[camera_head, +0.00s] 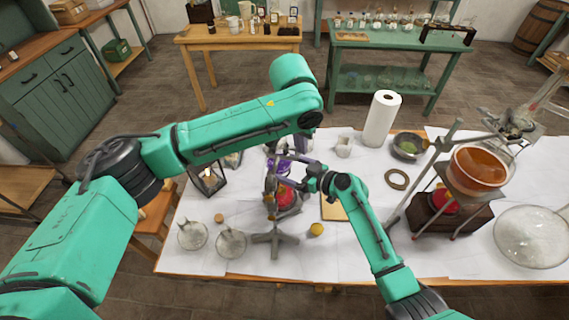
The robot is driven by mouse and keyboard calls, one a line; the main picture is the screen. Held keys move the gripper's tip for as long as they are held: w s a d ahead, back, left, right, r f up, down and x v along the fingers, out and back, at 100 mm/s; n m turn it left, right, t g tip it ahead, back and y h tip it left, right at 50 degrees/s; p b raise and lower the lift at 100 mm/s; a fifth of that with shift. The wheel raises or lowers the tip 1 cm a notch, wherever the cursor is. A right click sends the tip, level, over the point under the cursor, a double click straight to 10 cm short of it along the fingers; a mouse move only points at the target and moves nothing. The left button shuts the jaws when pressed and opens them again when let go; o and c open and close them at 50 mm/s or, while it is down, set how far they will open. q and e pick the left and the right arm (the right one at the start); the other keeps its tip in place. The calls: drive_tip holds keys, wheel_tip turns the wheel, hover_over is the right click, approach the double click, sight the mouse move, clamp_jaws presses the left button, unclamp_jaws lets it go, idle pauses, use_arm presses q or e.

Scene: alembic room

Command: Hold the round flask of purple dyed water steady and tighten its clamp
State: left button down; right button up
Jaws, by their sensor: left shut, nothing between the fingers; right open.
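The round flask of purple dyed water (278,166) is near the middle of the table, mostly hidden behind my grippers and a stand. The stand has a splayed grey base (275,240) and an upright post in front of the flask. Its clamp is too small and covered to make out. My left gripper (284,154) reaches down from above at the flask; it is shut with nothing between its fingers, and I cannot tell whether it touches the glass. My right gripper (305,172) comes in from the right, open, close to the post and flask.
A red burner (284,196) sits below the flask. A paper towel roll (382,118) stands behind, a lantern (208,178) at left. Glass dishes (231,243) and a yellow item (316,229) lie in front.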

use_arm(q)
drive_tip(key=shift+w+d, duration=0.15)
drive_tip(key=shift+w, duration=0.45)
idle(0.6)
drive_tip(key=shift+a, duration=0.2)
drive_tip(key=shift+w+a, duration=0.2)
drive_tip(key=shift+a, duration=0.25)
drive_tip(key=shift+w+a, duration=0.25)
drive_tip(key=shift+w+a, duration=0.15)
idle(0.3)
